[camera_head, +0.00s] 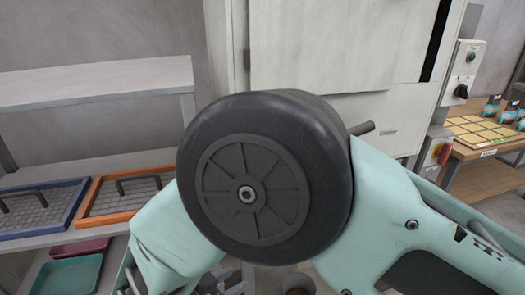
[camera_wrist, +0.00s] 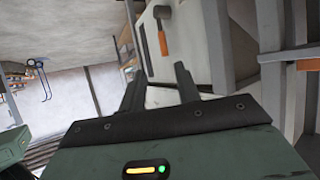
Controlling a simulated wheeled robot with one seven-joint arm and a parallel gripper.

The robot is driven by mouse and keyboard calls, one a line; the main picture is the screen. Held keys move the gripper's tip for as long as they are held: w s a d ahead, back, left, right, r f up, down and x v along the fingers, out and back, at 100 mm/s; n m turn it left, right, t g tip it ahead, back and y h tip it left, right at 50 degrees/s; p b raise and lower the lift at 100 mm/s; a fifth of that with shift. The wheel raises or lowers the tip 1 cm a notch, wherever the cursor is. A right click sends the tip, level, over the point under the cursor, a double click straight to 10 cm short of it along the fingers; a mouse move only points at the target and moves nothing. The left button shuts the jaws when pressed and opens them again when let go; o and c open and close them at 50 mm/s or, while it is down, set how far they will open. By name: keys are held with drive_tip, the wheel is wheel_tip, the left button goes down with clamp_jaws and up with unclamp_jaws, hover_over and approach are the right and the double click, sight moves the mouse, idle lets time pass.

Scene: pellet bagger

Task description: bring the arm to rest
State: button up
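My gripper (camera_wrist: 159,75) shows in the wrist view with its two dark fingers apart and nothing between them. It points toward a pale panel with no object touching the fingers. In the head view my own pale green arm is folded close in front of the camera, with a large black round joint covering the middle of the picture. My gripper cannot be made out in the head view.
A pale machine cabinet (camera_head: 320,45) stands behind my arm, with a control box (camera_head: 463,70) at right. A grey shelf (camera_head: 95,82) at left holds a blue tray (camera_head: 75,205) and an orange tray (camera_head: 92,195). A wooden table (camera_head: 480,152) is at far right. A mallet (camera_wrist: 162,30) shows in the wrist view.

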drive_tip(key=w+a+r+n+g+y, duration=0.1)
drive_tip(key=w+a+r+n+y, duration=0.2)
drive_tip(key=r+y, duration=0.35)
drive_tip(key=w+a+r+n+g+y, duration=0.1)
drive_tip(key=w+a+r+n+y, duration=0.25)
drive_tip(key=r+y, duration=0.3)
drive_tip(key=s+d+r+n+g+h, duration=0.1)
drive_tip(key=s+d+n+g, duration=0.1)
drive_tip(key=s+d, duration=0.4)
drive_tip(key=s+d+r+n+g+h, duration=0.1)
drive_tip(key=s+d, duration=0.5)
drive_tip(key=d, duration=0.6)
drive_tip(key=s+d+r+n+g+h, duration=0.1)
drive_tip(key=s+d+n+g, duration=0.3)
drive_tip(key=d, duration=0.5)
drive_tip(key=shift+s+d+n+g+h, duration=0.25)
drive_tip(key=shift+s+n+h, duration=0.45)
drive_tip(key=shift+s+n, duration=0.4)
drive_tip(key=shift+w+a+r, duration=0.1)
drive_tip(key=shift+w, duration=0.05)
